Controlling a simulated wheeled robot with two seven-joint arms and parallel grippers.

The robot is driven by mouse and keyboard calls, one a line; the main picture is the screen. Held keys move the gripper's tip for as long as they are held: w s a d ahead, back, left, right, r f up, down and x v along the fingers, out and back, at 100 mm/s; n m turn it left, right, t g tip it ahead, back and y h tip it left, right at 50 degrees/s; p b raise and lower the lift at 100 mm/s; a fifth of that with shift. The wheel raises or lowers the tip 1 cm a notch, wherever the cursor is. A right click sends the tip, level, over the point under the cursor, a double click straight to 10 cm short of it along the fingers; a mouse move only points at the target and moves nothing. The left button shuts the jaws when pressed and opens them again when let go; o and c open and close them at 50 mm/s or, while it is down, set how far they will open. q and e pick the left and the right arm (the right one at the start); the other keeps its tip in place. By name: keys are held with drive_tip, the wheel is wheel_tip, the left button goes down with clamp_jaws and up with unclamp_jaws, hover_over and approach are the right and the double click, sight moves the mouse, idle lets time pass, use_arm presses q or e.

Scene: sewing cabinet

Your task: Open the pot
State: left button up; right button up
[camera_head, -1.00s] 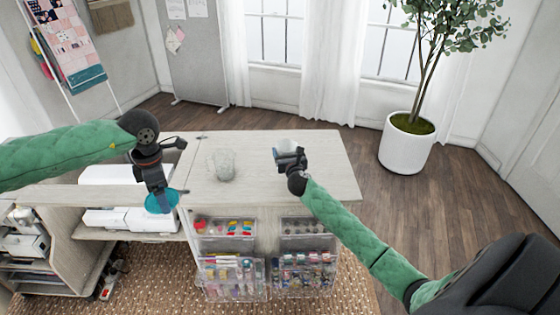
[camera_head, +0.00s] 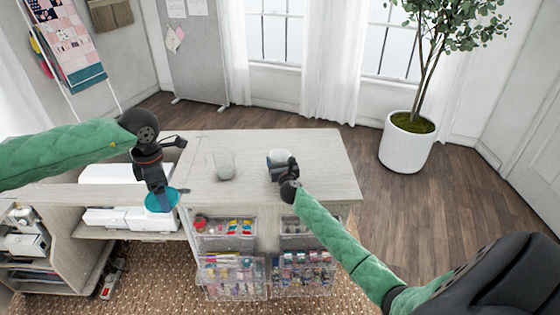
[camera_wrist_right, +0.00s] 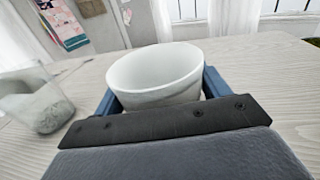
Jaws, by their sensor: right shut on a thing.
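A white, open-topped, cup-like vessel (camera_wrist_right: 155,72) stands on the right part of the cabinet top; it also shows in the head view (camera_head: 277,155). My right gripper (camera_head: 282,166) is shut on it, with blue fingers on both sides in the wrist view. A clear glass pot (camera_head: 224,165) stands to its left, apart from it. In the wrist view the glass pot (camera_wrist_right: 35,105) has greyish contents low down; I cannot tell whether a lid is on it. My left gripper (camera_head: 155,178) hangs at the left, away from both; its jaws are unclear.
The pale wooden cabinet top (camera_head: 325,165) is mostly bare. Clear bins (camera_head: 232,275) of sewing supplies hang on its front. A teal round thing (camera_head: 162,200) is under my left gripper. A white-potted plant (camera_head: 405,145) stands on the floor at right.

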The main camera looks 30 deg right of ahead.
drive_tip(key=o, duration=1.4)
drive_tip(key=shift+f, duration=0.15)
